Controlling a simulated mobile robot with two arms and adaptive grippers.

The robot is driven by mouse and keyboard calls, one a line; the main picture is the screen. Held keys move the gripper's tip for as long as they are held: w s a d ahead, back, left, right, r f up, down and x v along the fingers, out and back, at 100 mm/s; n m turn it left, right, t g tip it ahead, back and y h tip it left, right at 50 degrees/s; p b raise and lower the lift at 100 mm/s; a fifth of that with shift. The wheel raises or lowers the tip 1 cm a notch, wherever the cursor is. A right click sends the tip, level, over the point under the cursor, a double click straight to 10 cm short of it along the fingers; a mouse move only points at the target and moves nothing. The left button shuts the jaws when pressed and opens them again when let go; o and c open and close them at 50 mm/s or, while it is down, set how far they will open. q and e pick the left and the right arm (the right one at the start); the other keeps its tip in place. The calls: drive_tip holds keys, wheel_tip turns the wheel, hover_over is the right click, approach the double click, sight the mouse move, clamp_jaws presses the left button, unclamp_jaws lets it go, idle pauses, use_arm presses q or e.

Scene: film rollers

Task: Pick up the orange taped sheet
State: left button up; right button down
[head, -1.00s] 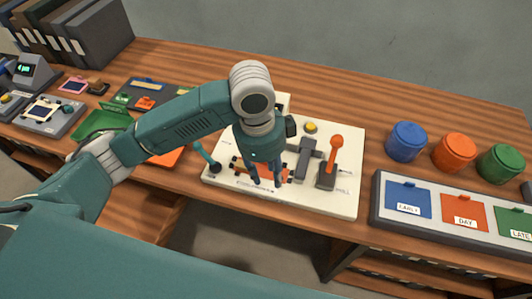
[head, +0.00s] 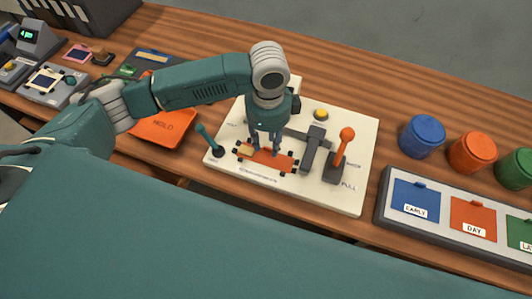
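The orange sheet (head: 283,162) lies on the white board, among small dark rollers, with a tan patch like tape (head: 245,151) near its left end. My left gripper (head: 265,149) points down over the sheet's middle from behind. Its two fingers stand apart with a gap between them, and their tips are at or just above the sheet. Contact with the sheet cannot be told. The fingers hide part of the sheet's far edge. My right gripper is not in view.
The white board (head: 348,195) carries an orange-knobbed lever (head: 346,138), a teal lever (head: 208,140), a grey post (head: 314,148) and a yellow button (head: 321,114). An orange HOLD tray (head: 160,130) lies left. Blue (head: 422,137) and orange (head: 472,153) jars stand right, behind a labelled rack (head: 388,204).

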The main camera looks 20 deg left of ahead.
sight(266, 156)
use_arm(q)
drive_tip(key=shift+s+f, duration=0.1)
drive_tip(key=shift+f, duration=1.1)
drive_tip(key=c, duration=0.4)
clamp_jaws()
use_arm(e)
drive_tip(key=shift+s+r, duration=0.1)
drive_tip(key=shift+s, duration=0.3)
